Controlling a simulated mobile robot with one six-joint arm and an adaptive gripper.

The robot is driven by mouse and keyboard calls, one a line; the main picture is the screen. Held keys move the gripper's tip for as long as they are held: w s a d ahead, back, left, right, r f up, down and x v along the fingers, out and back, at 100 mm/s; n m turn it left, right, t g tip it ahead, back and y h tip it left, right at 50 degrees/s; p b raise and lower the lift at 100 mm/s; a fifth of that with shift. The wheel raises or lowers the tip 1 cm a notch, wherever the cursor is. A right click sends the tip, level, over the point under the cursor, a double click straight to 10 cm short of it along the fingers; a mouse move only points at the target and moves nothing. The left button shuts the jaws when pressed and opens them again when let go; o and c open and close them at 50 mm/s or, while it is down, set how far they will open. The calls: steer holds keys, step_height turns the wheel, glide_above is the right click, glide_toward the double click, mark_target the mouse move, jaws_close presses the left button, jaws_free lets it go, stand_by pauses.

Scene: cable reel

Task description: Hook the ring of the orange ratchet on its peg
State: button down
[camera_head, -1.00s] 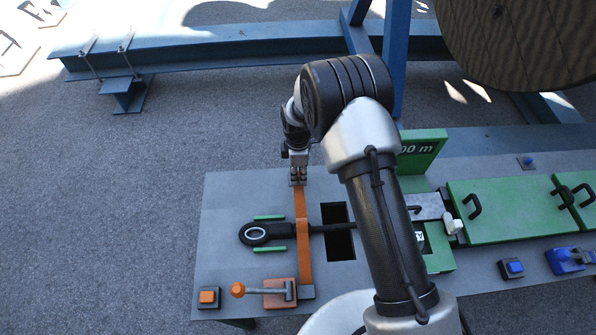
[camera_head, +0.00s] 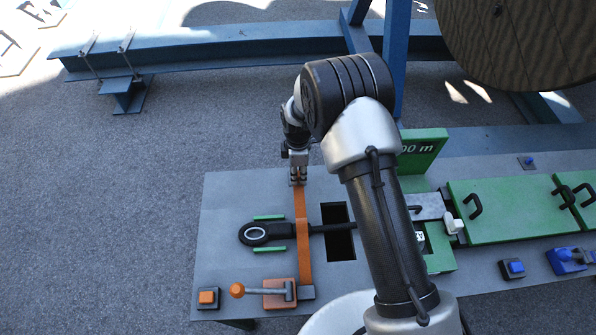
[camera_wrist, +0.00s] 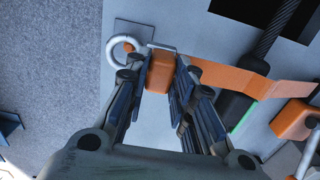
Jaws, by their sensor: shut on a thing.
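The orange strap (camera_head: 303,225) runs from the orange ratchet (camera_head: 279,294) at the table's front left, across the black cable end (camera_head: 257,233), to my gripper (camera_head: 298,179) near the back edge. In the wrist view my gripper (camera_wrist: 161,60) is shut on an orange block (camera_wrist: 161,73) at the strap's end. The strap (camera_wrist: 235,80) leads off to the right. A pale metal ring (camera_wrist: 110,50) shows just left of the fingertips, over a grey square plate (camera_wrist: 129,27). I cannot tell whether it touches the plate or sits around a peg.
A rectangular opening (camera_head: 338,245) lies right of the strap. Green guides (camera_head: 269,218) flank the cable end. An orange button (camera_head: 207,297) is at the front left corner. Green covers (camera_head: 500,210) and a green sign (camera_head: 421,146) are to the right. The table's back left is bare.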

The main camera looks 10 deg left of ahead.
steer(key=shift+f+b, duration=1.9)
steer(key=shift+f, duration=0.25)
stand_by(1.8)
steer(key=c, duration=1.3)
jaws_free()
step_height(320, 180, up, 12)
steer(key=shift+r, duration=0.1)
steer(key=shift+s, duration=0.1)
